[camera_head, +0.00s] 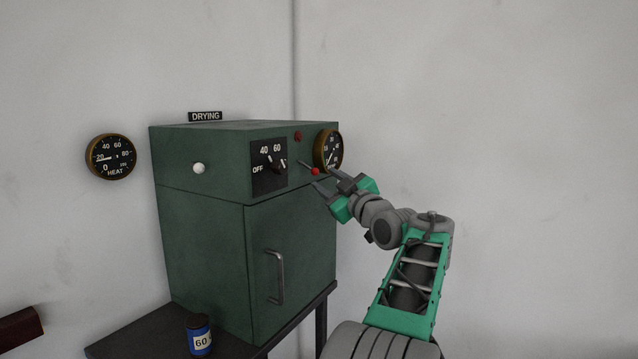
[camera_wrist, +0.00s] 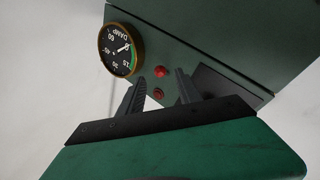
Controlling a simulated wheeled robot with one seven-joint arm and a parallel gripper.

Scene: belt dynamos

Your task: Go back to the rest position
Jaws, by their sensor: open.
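My gripper (camera_head: 324,178) is open and empty, raised in front of the upper right part of the green drying cabinet (camera_head: 210,235). In the wrist view the two spread fingers (camera_wrist: 160,78) stand either side of the red knob (camera_wrist: 160,71). Nothing is gripped, and I cannot tell whether a finger touches the lever. My arm comes up from the lower right.
The cabinet has a dial selector (camera_head: 270,167), white knob (camera_head: 199,168), door handle (camera_head: 275,277), dark red lamp (camera_head: 298,137) and damp gauge (camera_head: 328,150). It stands on a dark table (camera_head: 140,340) with a blue can (camera_head: 199,336). A heat gauge (camera_head: 111,157) hangs left. Space right is clear.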

